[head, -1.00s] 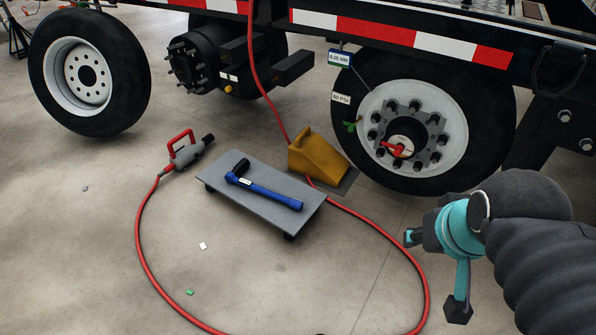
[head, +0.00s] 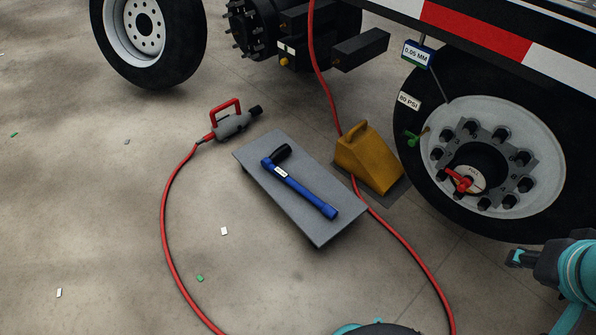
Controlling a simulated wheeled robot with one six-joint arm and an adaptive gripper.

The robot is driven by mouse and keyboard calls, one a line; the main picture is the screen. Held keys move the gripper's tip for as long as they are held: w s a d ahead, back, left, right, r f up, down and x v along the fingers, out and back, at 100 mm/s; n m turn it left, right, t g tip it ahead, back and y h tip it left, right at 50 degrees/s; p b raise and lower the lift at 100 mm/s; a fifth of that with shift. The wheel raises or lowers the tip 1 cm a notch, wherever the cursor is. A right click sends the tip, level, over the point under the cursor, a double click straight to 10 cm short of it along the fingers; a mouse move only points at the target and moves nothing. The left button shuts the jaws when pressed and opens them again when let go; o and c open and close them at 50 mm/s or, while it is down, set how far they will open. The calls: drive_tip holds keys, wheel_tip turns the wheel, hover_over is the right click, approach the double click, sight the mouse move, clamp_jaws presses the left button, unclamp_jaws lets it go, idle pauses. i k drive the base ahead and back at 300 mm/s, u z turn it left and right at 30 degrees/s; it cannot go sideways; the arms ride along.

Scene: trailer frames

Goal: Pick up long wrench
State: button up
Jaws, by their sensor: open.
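My gripper (head: 542,288) is at the lower right, partly cut off by the picture's edge. It is open, with nothing seen between its fingers. It is well to the right of the wrench and apart from it.
A yellow wheel chock (head: 368,160) stands right of the platform, before the mounted wheel (head: 540,150). A red-handled grey tool (head: 236,124) lies at the platform's upper left. A red hose (head: 165,215) loops around the platform. The floor at left is mostly clear.

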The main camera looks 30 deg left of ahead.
sight(266, 163)
drive_tip(key=u, duration=0.6)
drive_tip(key=i, duration=0.9)
drive_tip(key=u, duration=0.8)
